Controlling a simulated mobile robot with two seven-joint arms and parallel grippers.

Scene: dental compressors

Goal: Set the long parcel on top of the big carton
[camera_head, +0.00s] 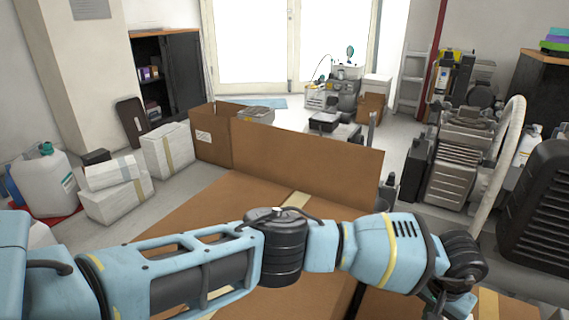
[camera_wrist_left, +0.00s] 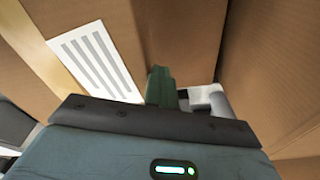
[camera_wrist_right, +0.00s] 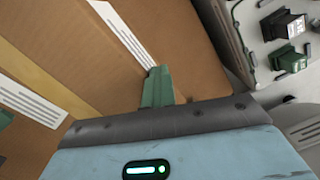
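A broad brown carton surface (camera_head: 240,190) with a pale tape strip fills the lower middle of the head view, behind my left arm. A second taped cardboard piece (camera_head: 510,308) shows at the lower right edge. I cannot tell which is the long parcel. My left arm reaches across to the right; its gripper is largely hidden there. In the left wrist view, a green fingertip (camera_wrist_left: 160,85) is beside cardboard with a white label (camera_wrist_left: 95,62). In the right wrist view, a green fingertip (camera_wrist_right: 157,87) is against or near taped, labelled cardboard (camera_wrist_right: 100,50). Neither opening is clear.
An upright brown cardboard panel (camera_head: 310,165) stands behind the broad surface. A labelled brown box (camera_head: 210,138) joins or adjoins its left end. White boxes (camera_head: 168,150) and a jug (camera_head: 45,182) are on the left floor. Grey compressors (camera_head: 455,165) crowd the right.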

